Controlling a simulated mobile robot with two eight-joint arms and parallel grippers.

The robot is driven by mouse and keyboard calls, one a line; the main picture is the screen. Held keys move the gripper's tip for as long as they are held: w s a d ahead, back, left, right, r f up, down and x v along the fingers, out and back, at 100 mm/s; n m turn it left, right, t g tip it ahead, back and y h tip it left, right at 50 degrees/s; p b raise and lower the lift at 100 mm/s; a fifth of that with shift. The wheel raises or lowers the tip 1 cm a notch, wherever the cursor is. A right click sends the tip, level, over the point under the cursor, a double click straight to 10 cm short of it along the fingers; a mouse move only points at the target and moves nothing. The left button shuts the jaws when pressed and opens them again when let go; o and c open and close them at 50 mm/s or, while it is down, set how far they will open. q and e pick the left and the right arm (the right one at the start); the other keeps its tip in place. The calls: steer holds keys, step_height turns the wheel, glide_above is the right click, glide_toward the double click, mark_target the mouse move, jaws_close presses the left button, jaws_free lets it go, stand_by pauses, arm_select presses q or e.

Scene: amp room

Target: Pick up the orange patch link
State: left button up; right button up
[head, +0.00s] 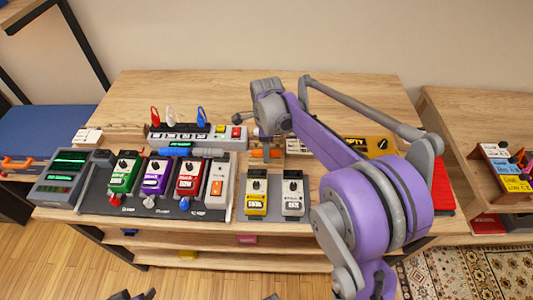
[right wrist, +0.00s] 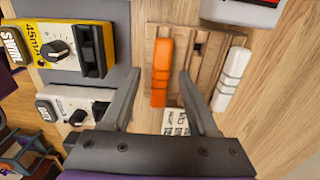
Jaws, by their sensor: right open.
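The orange patch link (right wrist: 161,72) lies in a wooden holder beside a white link (right wrist: 231,79). In the head view the orange link (head: 268,153) is partly hidden by my right gripper (head: 266,137). My right gripper (right wrist: 160,74) is open and empty, with its fingertips pointing down toward the holder. In the right wrist view the orange link appears between the fingertips, one on each side. I cannot tell the exact height gap or whether they touch. Small dark parts at the bottom edge of the head view may belong to my left gripper; its jaws do not show clearly.
Yellow (head: 256,196) and white (head: 292,196) pedals stand just in front of the holder. A pedalboard with several pedals (head: 155,180) is to the left. A black and yellow box (head: 375,143) stands behind my right arm. A printed card (right wrist: 176,122) lies near the holder.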

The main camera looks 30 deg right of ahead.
steer(key=shift+f, duration=0.2)
stand_by(0.3)
jaws_close()
